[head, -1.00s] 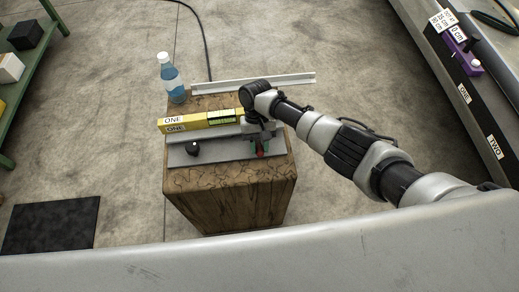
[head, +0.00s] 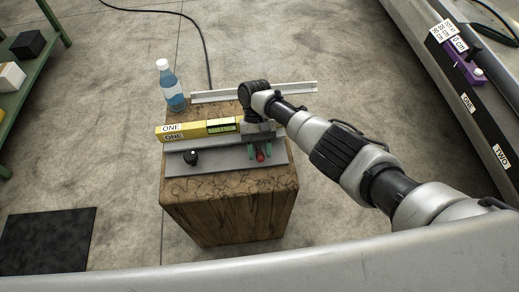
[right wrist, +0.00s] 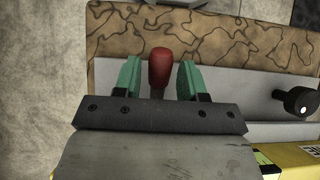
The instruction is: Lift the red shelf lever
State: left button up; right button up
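The red lever (head: 261,156) stands at the right end of a grey plate (head: 220,162) on a wooden block (head: 225,210). In the right wrist view the red lever (right wrist: 160,66) shows its rounded handle between two green fingertips. My right gripper (head: 257,152) reaches over the plate from behind. In the right wrist view the right gripper (right wrist: 160,78) is open around the lever, with a visible gap on each side. The base of the lever is hidden behind the gripper body. My left gripper is not in view.
A black knob (head: 191,157) is on the plate's left part. A yellow unit (head: 185,131) marked ONE lies behind the plate. A blue bottle (head: 171,88) and a light rail (head: 220,95) are at the block's back. A green shelf (head: 40,65) stands far left.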

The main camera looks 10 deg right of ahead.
jog(key=shift+o, duration=0.9)
jog(key=b+v, duration=0.3)
jog(key=v, duration=0.7)
jog(key=shift+w+r, duration=0.3)
